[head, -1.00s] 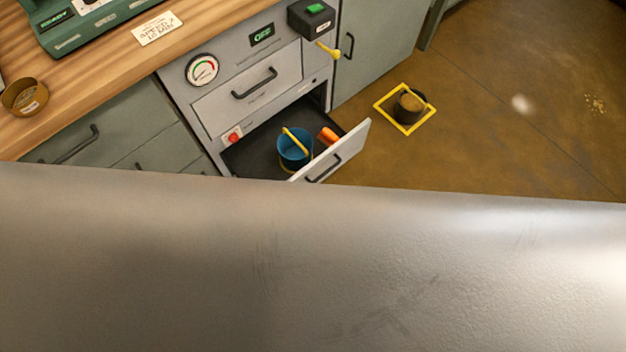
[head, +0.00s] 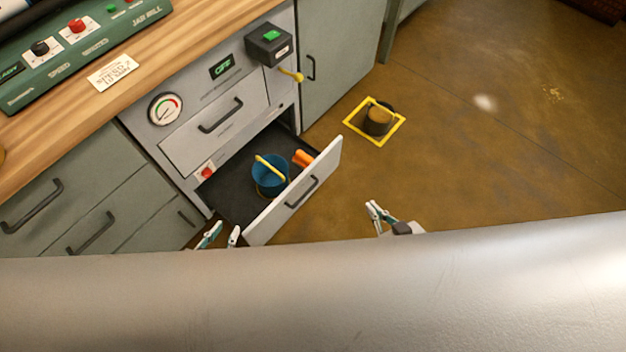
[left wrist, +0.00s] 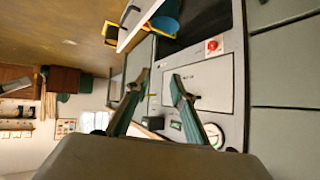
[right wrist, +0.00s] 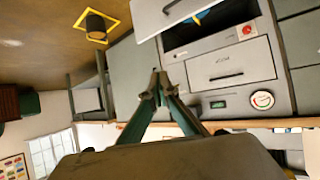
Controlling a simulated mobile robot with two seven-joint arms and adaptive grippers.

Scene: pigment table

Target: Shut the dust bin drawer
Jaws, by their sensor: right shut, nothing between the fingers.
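The dust bin drawer (head: 296,190) stands pulled out from the grey cabinet, with its pale front and dark handle facing the floor side. Inside it are a blue bucket (head: 270,178) with a yellow handle and an orange object (head: 302,158). My left gripper (head: 222,234) is open and empty, close to the near left end of the drawer front; its spread fingers show in the left wrist view (left wrist: 160,82). My right gripper (head: 376,210) is shut and empty, over the floor to the right of the drawer front. In the right wrist view its fingertips (right wrist: 158,78) meet.
A closed upper drawer (head: 216,128), a gauge (head: 165,109), a red button (head: 206,172) and a green-topped switch box (head: 269,42) are on the cabinet. A dark bucket (head: 378,120) stands in a yellow floor square. The floor in front of the drawer is otherwise clear.

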